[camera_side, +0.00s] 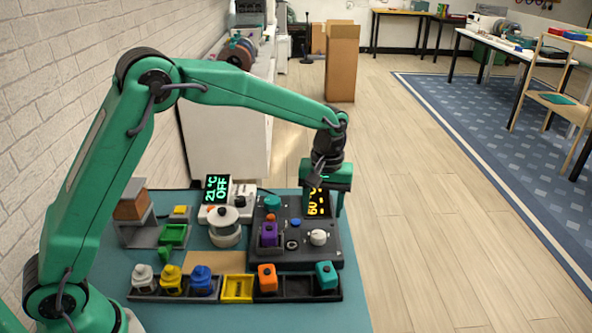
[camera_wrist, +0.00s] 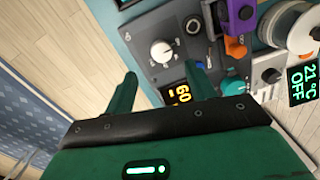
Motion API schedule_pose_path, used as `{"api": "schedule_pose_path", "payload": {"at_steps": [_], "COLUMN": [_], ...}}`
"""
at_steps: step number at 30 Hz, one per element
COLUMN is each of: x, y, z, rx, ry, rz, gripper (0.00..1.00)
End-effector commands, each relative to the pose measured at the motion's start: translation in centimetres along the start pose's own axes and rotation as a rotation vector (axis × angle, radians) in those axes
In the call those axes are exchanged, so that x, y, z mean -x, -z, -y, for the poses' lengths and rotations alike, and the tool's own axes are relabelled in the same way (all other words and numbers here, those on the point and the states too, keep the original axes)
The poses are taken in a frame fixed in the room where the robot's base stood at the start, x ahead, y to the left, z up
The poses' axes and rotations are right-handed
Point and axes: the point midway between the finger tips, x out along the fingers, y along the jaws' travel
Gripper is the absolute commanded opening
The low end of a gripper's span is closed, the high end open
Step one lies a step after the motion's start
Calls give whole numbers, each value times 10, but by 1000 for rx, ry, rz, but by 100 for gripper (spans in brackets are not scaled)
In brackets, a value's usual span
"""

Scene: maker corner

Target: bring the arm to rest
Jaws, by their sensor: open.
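My gripper (camera_side: 322,211) is at the right end of my outstretched arm, above the back right of the dark control panel (camera_side: 328,257). It points down, and its fingers are apart with nothing between them. In the wrist view my gripper (camera_wrist: 161,74) shows two green fingers spread over the panel's edge, near a white dial (camera_wrist: 162,51) and a lit yellow display reading 60 (camera_wrist: 180,92). In the side view the gripper partly hides that display (camera_side: 318,204). I cannot tell the exact height of the fingertips over the panel.
A purple block (camera_side: 269,234) stands on the panel. A white pot (camera_side: 224,228) and a display reading 21 °C OFF (camera_side: 217,189) are left of it. In front, a tray row (camera_side: 330,295) holds several coloured pieces and a yellow bin (camera_side: 237,289). Floor right of the table is clear.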

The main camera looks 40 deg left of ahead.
Motion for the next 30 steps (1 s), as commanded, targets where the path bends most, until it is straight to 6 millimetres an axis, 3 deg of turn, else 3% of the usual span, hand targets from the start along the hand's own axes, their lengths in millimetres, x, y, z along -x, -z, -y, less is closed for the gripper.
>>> {"api": "schedule_pose_path", "payload": {"at_steps": [14, 20, 30], "x": [10, 36, 88], "y": [-2, -9, -34], "z": [6, 25, 75], "rx": [-14, -57, -169], "ry": [-12, -40, -99], "rz": [-11, -41, -121], "gripper": [55, 55, 55]}}
